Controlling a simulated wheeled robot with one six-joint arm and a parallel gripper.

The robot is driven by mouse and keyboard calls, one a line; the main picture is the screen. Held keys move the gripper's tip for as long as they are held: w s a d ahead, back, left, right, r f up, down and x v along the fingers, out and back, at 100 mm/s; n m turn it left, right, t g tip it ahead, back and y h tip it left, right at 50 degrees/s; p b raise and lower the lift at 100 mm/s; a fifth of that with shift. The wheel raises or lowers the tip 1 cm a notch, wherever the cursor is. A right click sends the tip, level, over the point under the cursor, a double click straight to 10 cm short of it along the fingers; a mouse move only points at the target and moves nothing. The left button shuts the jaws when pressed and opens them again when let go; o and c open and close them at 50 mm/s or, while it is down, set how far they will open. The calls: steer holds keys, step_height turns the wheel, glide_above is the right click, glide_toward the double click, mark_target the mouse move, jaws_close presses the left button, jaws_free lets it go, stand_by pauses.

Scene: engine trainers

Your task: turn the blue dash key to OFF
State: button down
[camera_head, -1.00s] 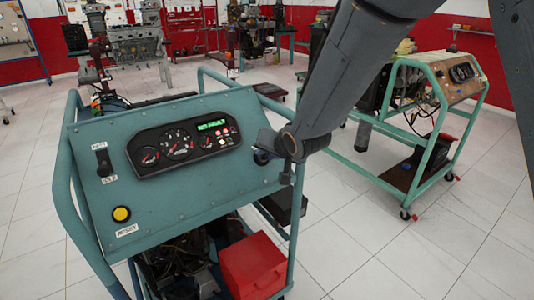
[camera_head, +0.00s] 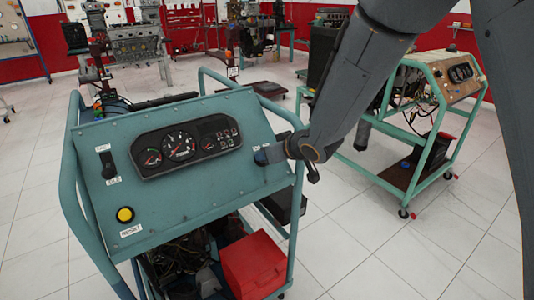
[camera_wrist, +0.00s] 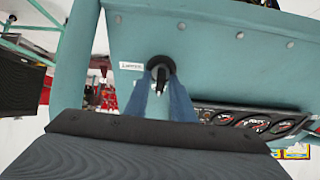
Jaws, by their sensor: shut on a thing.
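The teal dash panel (camera_head: 200,190) fills the near left of the head view. The key switch shows in the wrist view as a dark round collar (camera_wrist: 160,65) with a narrow dark key (camera_wrist: 161,80) standing out of it. My gripper (camera_head: 265,156) is at the panel's right side, its blue-grey fingers (camera_wrist: 162,98) on either side of the key and shut on it. The fingers cover the key in the head view. The gauge cluster (camera_head: 187,147) is dark, with no lit display or lamps. A small white label (camera_wrist: 131,66) beside the collar is too blurred to read.
A black toggle switch (camera_head: 107,163) and a yellow button (camera_head: 125,214) sit on the panel's left. A red box (camera_head: 254,264) lies low in the frame. A second trainer (camera_head: 430,120) stands behind at right. Tiled floor is clear between and in front.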

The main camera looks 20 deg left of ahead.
steer(key=shift+n, duration=0.4)
steer(key=c, duration=1.8)
jaws_free()
steer(key=shift+c, duration=0.2)
steer(key=v, duration=0.7)
steer(key=shift+s+d+r, duration=0.2)
steer(key=shift+d+r, duration=0.05)
